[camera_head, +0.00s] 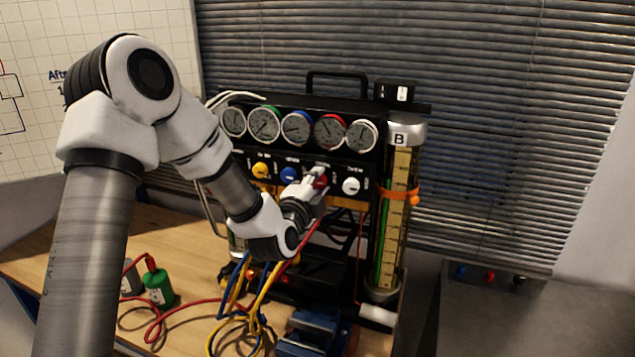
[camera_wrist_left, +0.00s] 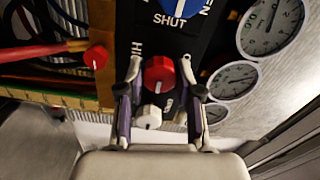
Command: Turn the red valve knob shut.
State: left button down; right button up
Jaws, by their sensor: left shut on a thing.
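The red valve knob (camera_wrist_left: 159,75) sits between the two fingers of my left gripper (camera_wrist_left: 160,68) in the left wrist view. The fingers lie on both sides of the knob and are shut on it. In the head view my left gripper (camera_head: 318,174) is at the front panel of the gauge rig (camera_head: 290,105), and a bit of the red knob (camera_head: 321,183) shows beside it, the rest hidden. A word "SHUT" is printed by the blue knob in the wrist view. My right gripper is not in view.
Yellow (camera_head: 260,170), blue (camera_head: 288,175) and white (camera_head: 351,186) knobs line the panel below several gauges. The white knob (camera_wrist_left: 148,117) is close to the fingers in the wrist view. Coloured hoses (camera_head: 240,310) hang below my left arm. A cylinder (camera_head: 397,220) stands to the right.

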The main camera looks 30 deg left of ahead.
pick_arm(q)
jog(key=shift+w+a+r, duration=0.1)
jog(key=shift+r, duration=0.15)
jog(key=c, duration=0.9)
grip_release()
jog(key=shift+o, duration=0.7)
jog(key=shift+w+a+f, duration=0.1)
jog(key=shift+a+f, duration=0.05)
jog(key=shift+f, duration=0.1)
jog(key=v, duration=0.7)
jog(key=shift+s, duration=0.25)
